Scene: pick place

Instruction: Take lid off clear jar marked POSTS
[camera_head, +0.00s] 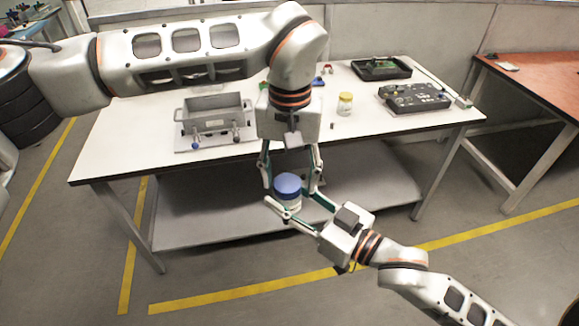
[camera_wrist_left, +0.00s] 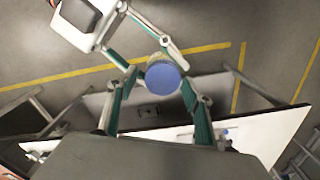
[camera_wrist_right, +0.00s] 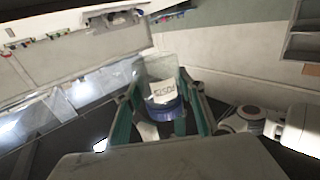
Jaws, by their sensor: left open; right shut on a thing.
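The clear jar (camera_head: 288,201) with its blue lid (camera_head: 287,184) is held upright in the air in front of the table. In the right wrist view the clear jar (camera_wrist_right: 152,68) shows a white label with dark lettering, partly readable as POSTS, and the blue lid (camera_wrist_right: 166,111). My right gripper (camera_head: 296,203) is shut on the jar from the lower right. My left gripper (camera_head: 291,184) points down from above, open, its fingers on either side of the lid. In the left wrist view the lid (camera_wrist_left: 163,78) lies between the spread fingers; I cannot tell contact. The lid sits on the jar.
The white table (camera_head: 130,135) behind holds a grey bin (camera_head: 213,113), a small yellow-lidded jar (camera_head: 345,104), a black tray (camera_head: 381,68) and a dark grey tray (camera_head: 413,97). A lower shelf (camera_head: 365,190) lies beneath. An orange-topped table (camera_head: 535,80) stands at right.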

